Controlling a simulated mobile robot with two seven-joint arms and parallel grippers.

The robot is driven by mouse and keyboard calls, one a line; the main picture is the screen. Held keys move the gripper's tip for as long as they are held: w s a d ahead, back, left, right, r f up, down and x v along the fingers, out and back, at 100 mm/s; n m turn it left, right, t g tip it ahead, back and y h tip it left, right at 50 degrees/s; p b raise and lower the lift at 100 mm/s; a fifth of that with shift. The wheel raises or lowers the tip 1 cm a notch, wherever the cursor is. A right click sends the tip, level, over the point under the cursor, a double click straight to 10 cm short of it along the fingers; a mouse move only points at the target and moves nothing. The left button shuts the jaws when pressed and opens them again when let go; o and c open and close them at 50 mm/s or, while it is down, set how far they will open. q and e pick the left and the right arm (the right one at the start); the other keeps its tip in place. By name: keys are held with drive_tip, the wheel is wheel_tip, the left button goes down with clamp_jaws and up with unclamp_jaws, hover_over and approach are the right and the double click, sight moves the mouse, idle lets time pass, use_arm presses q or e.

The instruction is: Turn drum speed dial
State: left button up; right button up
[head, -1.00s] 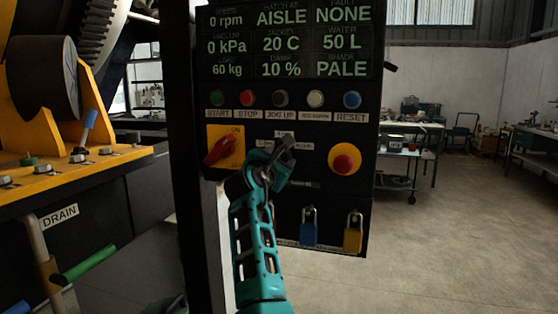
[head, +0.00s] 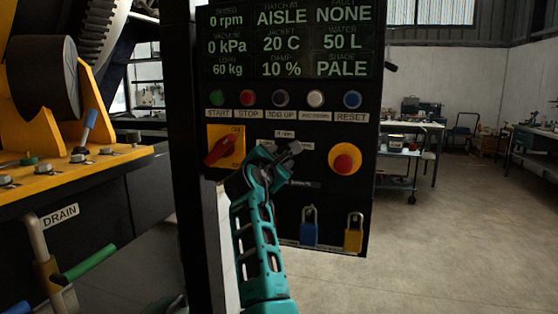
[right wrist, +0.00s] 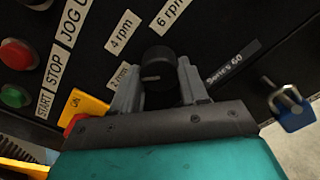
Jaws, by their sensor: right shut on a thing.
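The drum speed dial (right wrist: 160,68) is a round black knob on the dark control panel. In the right wrist view it sits between the two grey fingers of my right gripper (right wrist: 160,84), which is shut on it. A pale line on the dial points left, toward the finger and the partly hidden 2 rpm label (right wrist: 123,77). The 4 rpm label (right wrist: 122,32) and 6 rpm label (right wrist: 171,9) lie above it. In the head view my teal right gripper (head: 285,157) covers the dial. My left gripper is not in view.
A red switch on a yellow plate (head: 234,137) is close left of my gripper. A red emergency button (head: 345,164) is to the right. Coloured buttons run above; blue (head: 309,233) and yellow (head: 353,238) padlocks hang below.

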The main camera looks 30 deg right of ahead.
drive_tip(key=m+b, duration=0.2)
drive_tip(key=m, duration=0.8)
drive_tip(key=m+b, duration=0.2)
drive_tip(key=m, duration=0.9)
drive_tip(key=shift+s+d+r+y, duration=0.1)
drive_tip(key=shift+r+y, duration=0.1)
drive_tip(key=shift+y, duration=0.1)
idle(0.3)
drive_tip(key=o, duration=1.1)
drive_tip(key=shift+c, duration=0.2)
drive_tip(key=b+v, duration=0.1)
drive_tip(key=v, duration=1.2)
drive_tip(key=shift+b, duration=0.35)
